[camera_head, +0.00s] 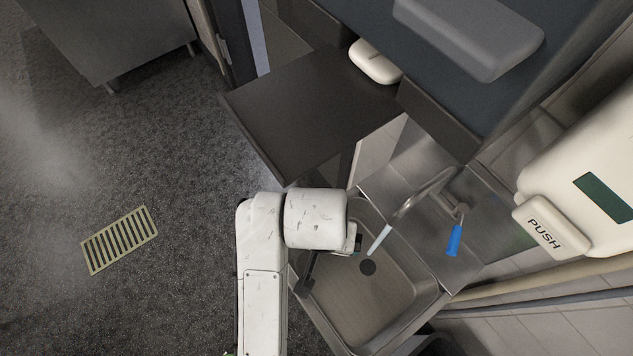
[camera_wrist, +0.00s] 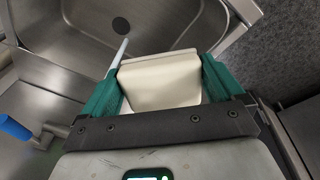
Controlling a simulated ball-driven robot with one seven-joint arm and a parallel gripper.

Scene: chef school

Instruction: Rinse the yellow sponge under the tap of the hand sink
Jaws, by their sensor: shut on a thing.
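My gripper (camera_wrist: 160,82) is shut on a pale block, taken to be the sponge (camera_wrist: 160,85). It looks cream rather than yellow and sits between the green fingers. In the head view my white arm hides the sponge and most of my gripper. The steel hand sink (camera_head: 345,305) lies below my gripper, with a dark round drain (camera_head: 368,267). The curved tap (camera_head: 425,192) has a blue-ended lever (camera_head: 454,241). A whitish stream (camera_head: 379,240) comes down from its spout. In the wrist view the stream (camera_wrist: 121,52) shows close beside the sponge; contact is unclear.
A white soap dispenser (camera_head: 585,165) marked PUSH is on the wall at right. A dark counter (camera_head: 310,105) stands behind the sink, with a rounded white object (camera_head: 374,61) at its back. The dark floor (camera_head: 120,150) at left is open, with a yellowish grate (camera_head: 120,240).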

